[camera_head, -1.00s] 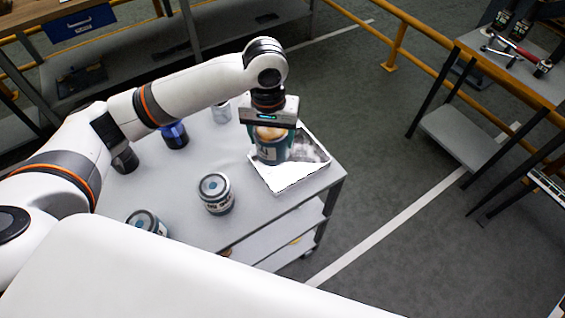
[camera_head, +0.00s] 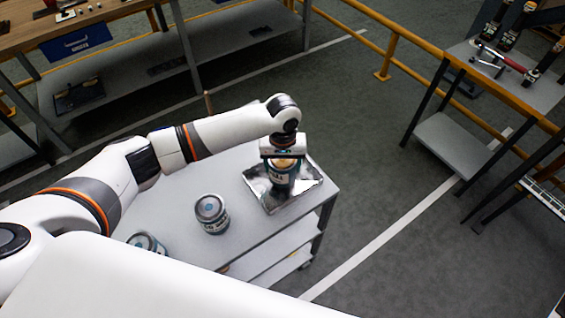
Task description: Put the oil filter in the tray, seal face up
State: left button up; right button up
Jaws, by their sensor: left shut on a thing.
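The oil filter (camera_head: 277,180) is a teal can with pale lettering and a tan area at its top. My left gripper (camera_head: 282,158) is shut on it from above. The filter looks upright and shows within the outline of the metal tray (camera_head: 266,205), at the right end of the grey cart. I cannot tell whether its base touches the tray floor. The gripper hides most of its upper end, so the seal face cannot be made out. My right gripper is not in view.
Two similar cans stand on the cart (camera_head: 245,228), one in the middle (camera_head: 211,213) and one at the front left (camera_head: 147,244). My left arm crosses over the cart's back left. A yellow rail (camera_head: 385,62) and a bench with tools (camera_head: 510,75) are beyond, right.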

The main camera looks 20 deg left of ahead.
pick_arm(q)
jog(key=shift+f, duration=0.3)
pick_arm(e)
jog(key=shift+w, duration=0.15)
pick_arm(q)
jog(key=shift+f, duration=0.1)
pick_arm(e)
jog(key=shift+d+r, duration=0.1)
pick_arm(q)
jog(key=o, duration=1.3)
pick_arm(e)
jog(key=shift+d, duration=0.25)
pick_arm(q)
notch_tip(320, 180, up, 11)
jog(key=shift+f+b, duration=0.1)
jog(key=shift+b, duration=0.65)
jog(key=shift+r, duration=0.7)
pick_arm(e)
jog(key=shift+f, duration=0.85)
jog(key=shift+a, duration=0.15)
